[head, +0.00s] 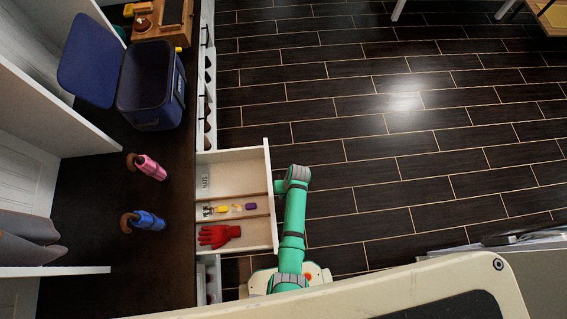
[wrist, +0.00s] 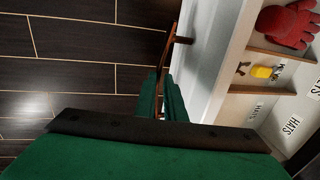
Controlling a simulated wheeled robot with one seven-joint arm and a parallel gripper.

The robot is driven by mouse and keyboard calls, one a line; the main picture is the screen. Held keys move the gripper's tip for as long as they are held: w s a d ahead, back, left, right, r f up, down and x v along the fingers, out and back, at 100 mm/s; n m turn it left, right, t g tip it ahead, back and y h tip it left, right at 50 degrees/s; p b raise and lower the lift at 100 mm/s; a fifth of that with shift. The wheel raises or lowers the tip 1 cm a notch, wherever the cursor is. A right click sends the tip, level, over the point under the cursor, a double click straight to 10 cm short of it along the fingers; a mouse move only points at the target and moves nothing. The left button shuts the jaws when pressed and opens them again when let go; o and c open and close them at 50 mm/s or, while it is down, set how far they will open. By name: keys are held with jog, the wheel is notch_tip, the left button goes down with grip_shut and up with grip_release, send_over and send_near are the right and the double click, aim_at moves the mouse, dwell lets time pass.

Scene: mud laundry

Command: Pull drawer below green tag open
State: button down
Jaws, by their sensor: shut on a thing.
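A white drawer (head: 233,159) stands pulled out from the dark-topped cabinet in the head view, its inside in plain sight. A red glove (head: 218,235) lies in its near compartment, and small yellow and purple items lie in the narrow middle one. In the wrist view the drawer front (wrist: 212,50) rises right of my gripper (wrist: 168,98). The fingers are shut on the brown drawer handle (wrist: 180,40), partly hidden between them. In the head view my green arm ends at the drawer front, hiding the grip. I see no green tag.
A blue lidded bin (head: 150,85), a pink roll-like item (head: 151,167) and a blue one (head: 149,220) stand on the cabinet top (head: 95,190). The dark tiled floor (head: 400,150) right of the drawer is clear. A pale panel edge (head: 440,285) crosses the bottom.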

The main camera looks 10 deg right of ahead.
jog(key=c, duration=2.1)
grip_release()
jog(key=r, duration=0.3)
jog(key=d+r, duration=0.1)
jog(key=r, duration=0.3)
jog(key=d+r, duration=0.1)
jog(key=r, duration=0.2)
jog(key=shift+s+r, duration=0.1)
jog(key=shift+r, duration=0.2)
